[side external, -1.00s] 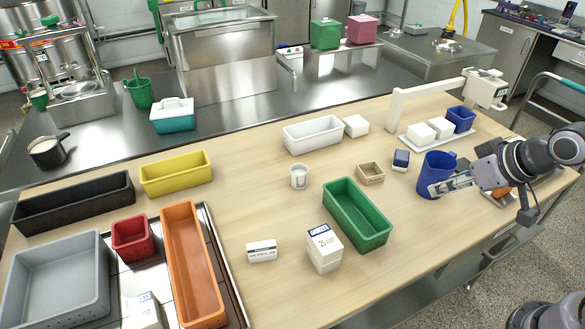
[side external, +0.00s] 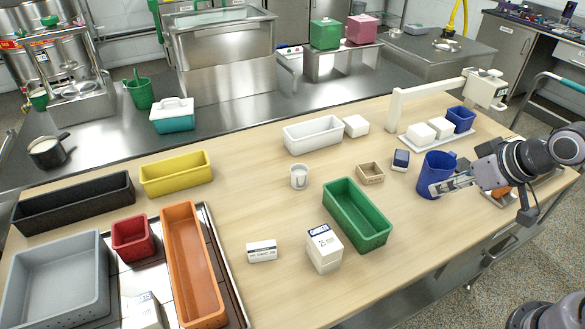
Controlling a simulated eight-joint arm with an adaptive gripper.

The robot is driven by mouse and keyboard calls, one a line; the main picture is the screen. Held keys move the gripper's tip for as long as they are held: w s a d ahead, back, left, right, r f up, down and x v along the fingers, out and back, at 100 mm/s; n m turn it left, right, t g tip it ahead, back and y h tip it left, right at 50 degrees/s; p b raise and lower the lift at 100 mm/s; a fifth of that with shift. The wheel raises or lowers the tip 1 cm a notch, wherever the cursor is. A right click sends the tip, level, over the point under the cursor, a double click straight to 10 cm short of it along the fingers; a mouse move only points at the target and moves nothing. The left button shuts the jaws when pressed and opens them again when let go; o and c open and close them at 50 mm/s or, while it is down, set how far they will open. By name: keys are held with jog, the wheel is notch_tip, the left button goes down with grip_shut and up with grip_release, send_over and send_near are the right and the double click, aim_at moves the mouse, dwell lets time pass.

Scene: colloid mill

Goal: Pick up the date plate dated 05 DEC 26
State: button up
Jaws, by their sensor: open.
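No plate with a readable 05 DEC 26 date shows in the side external view; the print is too small to read. A small wooden tray (side external: 370,173) sits mid-table, and its contents cannot be made out. A small dark blue block with a pale face (side external: 401,159) stands to its right. A small white box with a dark label band (side external: 262,251) lies left of the green bin. My gripper (side external: 438,188) is open at the right, in front of the blue jug (side external: 434,172) in the picture. Whether it touches the jug cannot be told.
A green bin (side external: 372,236) and white carton (side external: 323,252) stand at centre front. A white cup (side external: 299,177) and white bin (side external: 313,134) stand behind. Orange (side external: 194,270), red, grey, black and yellow bins fill the left. Bare wood lies between the cup and yellow bin.

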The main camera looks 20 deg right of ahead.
jog(key=shift+r, duration=0.1)
jog(key=w+a+r+n+g+y, duration=0.1)
jog(key=w+a+r+n+g, duration=0.1)
jog(key=w+a+r+n, duration=0.3)
jog(key=n+g+h, duration=0.1)
jog(key=n+g, duration=0.4)
jog(key=n, duration=0.5)
send_near(261, 244)
jog(key=shift+w+d+f, duration=0.1)
jog(key=shift+w, duration=0.15)
jog(key=shift+a+f, duration=0.25)
jog(key=shift+f, duration=0.05)
jog(key=f, duration=1)
jog(key=shift+s+d+f, duration=0.15)
jog(key=shift+s+f, duration=0.05)
jog(key=shift+f, duration=0.15)
grip_shut()
